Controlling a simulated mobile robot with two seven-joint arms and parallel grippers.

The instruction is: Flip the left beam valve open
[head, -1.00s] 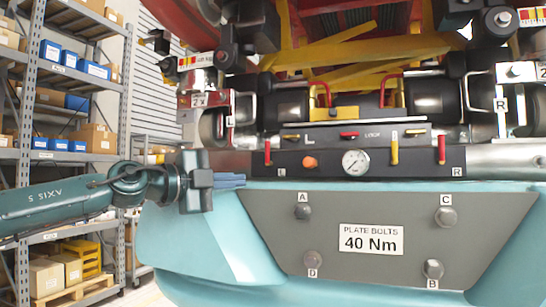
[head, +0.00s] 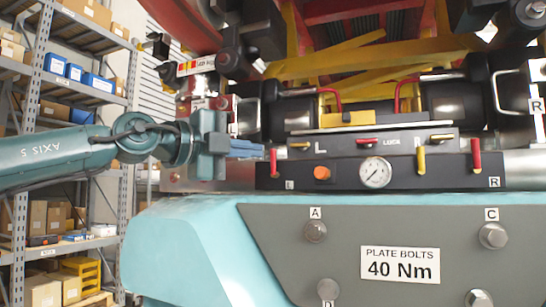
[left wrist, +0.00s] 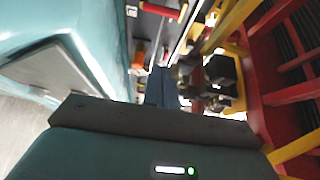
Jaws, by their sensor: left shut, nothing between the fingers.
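The black valve panel (head: 345,181) runs across the machine above a teal cover. At its left end a red lever (head: 273,162) stands upright near a small L label. A yellow lever (head: 420,160) and another red lever (head: 476,155) stand upright further right, the latter near the R label. My left gripper (head: 262,149) is shut and empty. Its blue fingers point right, with their tips just left of the left red lever's upper part; I cannot tell whether they touch. In the left wrist view the shut fingers (left wrist: 163,88) point toward the blurred panel. My right gripper is out of view.
An orange button (head: 322,173) and a gauge (head: 375,172) sit on the panel. A block above it carries a yellow lever (head: 300,145) and a red lever (head: 367,141). A grey bolt plate (head: 300,265) lies below. Shelves (head: 40,110) stand at left.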

